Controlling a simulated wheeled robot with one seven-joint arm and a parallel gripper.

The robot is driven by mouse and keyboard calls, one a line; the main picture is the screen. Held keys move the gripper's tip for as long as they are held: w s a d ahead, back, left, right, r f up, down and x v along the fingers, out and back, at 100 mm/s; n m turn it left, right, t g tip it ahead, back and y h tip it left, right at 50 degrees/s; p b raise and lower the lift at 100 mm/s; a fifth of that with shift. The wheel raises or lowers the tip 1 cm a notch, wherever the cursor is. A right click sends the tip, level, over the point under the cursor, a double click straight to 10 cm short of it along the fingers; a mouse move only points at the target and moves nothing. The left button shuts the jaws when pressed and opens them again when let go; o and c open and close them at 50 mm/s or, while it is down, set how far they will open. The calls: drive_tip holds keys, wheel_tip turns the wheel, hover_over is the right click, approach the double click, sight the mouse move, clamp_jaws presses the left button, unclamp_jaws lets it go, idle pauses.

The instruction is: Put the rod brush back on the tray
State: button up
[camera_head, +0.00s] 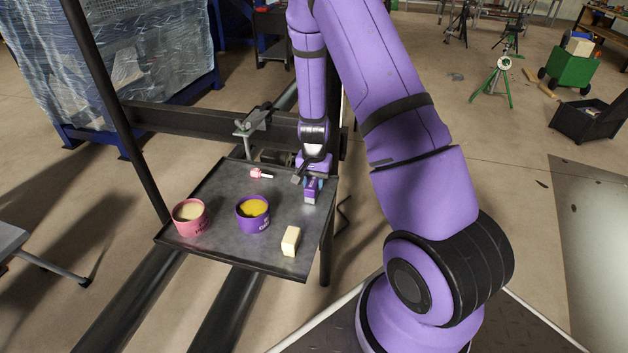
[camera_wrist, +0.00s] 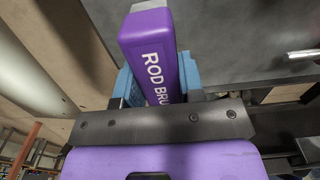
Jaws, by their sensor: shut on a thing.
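My gripper (camera_head: 313,182) is over the right back part of the dark metal tray (camera_head: 222,190). It is shut on the purple rod brush (camera_head: 309,196), with its lettering "ROD BRU" facing the wrist camera. In the wrist view the blue fingers of the gripper (camera_wrist: 158,85) clasp the sides of the rod brush (camera_wrist: 148,40). The brush's lower end is near the tray's right edge. I cannot tell whether it touches the tray surface.
On the tray stand a pink tub (camera_head: 190,218), a purple tub (camera_head: 252,214) with yellow contents, a cream block (camera_head: 290,242) and a small pink-and-white item (camera_head: 260,174). A clamp (camera_head: 252,124) on a dark beam stands behind the tray.

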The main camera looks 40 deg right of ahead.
drive_tip(key=shift+f, duration=0.3)
drive_tip(key=o, duration=0.9)
drive_tip(key=shift+r, duration=2.55)
wheel_tip(320, 180, up, 11)
drive_tip(key=shift+f, duration=0.1)
